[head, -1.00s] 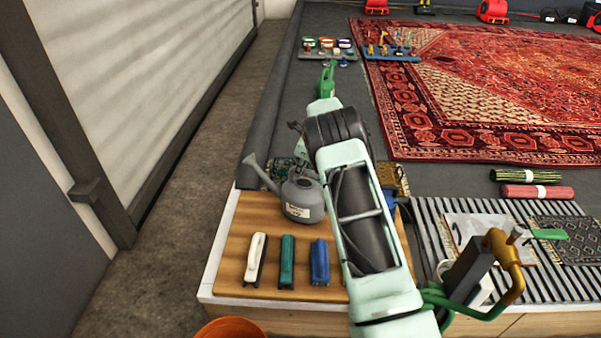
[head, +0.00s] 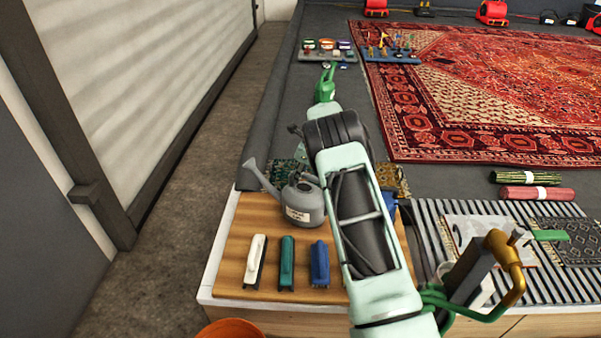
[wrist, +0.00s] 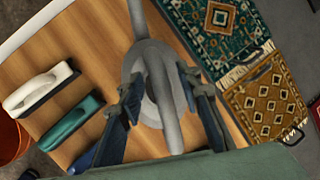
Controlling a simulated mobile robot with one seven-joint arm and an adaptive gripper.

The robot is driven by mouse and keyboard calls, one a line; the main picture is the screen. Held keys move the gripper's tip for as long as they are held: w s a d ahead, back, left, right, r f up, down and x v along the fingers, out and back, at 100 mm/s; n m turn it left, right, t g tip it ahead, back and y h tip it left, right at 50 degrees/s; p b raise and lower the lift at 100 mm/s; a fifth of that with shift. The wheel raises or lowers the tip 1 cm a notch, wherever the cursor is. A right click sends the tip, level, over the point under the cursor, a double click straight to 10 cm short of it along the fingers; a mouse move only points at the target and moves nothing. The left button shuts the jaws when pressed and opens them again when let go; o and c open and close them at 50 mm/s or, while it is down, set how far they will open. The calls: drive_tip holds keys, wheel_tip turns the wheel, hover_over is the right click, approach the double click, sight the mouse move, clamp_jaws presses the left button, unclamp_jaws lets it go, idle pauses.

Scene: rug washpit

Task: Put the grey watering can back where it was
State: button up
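The grey watering can (head: 304,205) stands upright on the wooden board (head: 236,243), at its back edge, with its spout to the left. In the wrist view the can (wrist: 146,62) is seen from above, its handle (wrist: 163,105) running between my fingers. My gripper (wrist: 160,82) is around the handle, with fingers spread and gaps seeming to show on both sides. In the head view my arm hides most of the gripper and the can's right side.
White (head: 256,262), green (head: 287,263) and blue (head: 320,264) brushes stand in front of the can. Patterned mats (wrist: 215,28) lie behind it. An orange bucket (head: 230,329) is below the front edge. A striped rack (head: 425,225) is at right.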

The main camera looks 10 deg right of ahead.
drive_tip(key=p+v, duration=0.3)
drive_tip(key=v, duration=0.9)
